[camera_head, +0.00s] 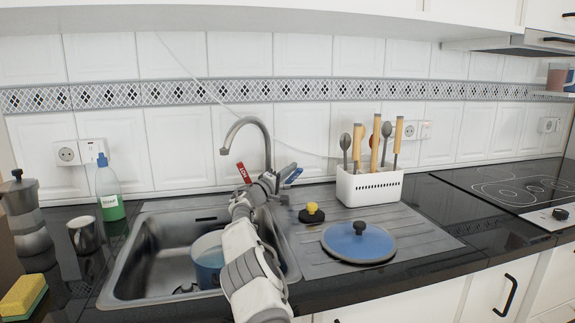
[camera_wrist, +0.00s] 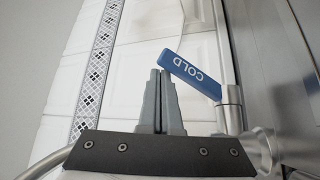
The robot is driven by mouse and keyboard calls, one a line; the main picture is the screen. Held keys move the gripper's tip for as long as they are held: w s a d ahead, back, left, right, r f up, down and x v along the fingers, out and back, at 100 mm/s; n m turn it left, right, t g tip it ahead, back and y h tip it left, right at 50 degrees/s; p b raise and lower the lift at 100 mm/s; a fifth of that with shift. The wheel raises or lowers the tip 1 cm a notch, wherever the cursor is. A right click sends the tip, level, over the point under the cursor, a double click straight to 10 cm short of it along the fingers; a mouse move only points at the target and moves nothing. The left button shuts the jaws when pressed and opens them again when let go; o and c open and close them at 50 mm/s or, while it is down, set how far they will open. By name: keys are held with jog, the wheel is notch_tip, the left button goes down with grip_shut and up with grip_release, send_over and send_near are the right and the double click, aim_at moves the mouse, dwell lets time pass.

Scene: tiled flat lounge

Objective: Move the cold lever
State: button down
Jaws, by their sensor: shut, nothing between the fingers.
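The cold lever (camera_wrist: 190,75) is a blue bar marked COLD in the wrist view, set at a slant on a metal stem of the faucet. In the head view the blue lever (camera_head: 294,175) shows just right of my gripper (camera_head: 284,171). In the wrist view my gripper (camera_wrist: 160,74) is shut and empty. Its fingertips are right beside the lever's free end; I cannot tell whether they touch. The red HOT lever (camera_head: 245,173) is left of my wrist. The faucet (camera_head: 248,122) has a curved grey spout; its base is hidden behind my arm.
The steel sink (camera_head: 145,255) holds a blue pot (camera_head: 207,262). On the drainboard are a blue lid (camera_head: 358,242), a yellow-knobbed black stopper (camera_head: 311,213) and a white utensil holder (camera_head: 369,187). The tiled wall is close behind the faucet.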

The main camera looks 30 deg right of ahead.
jog(key=shift+s+f, duration=0.25)
jog(key=shift+a+f, duration=0.1)
dwell(0.6)
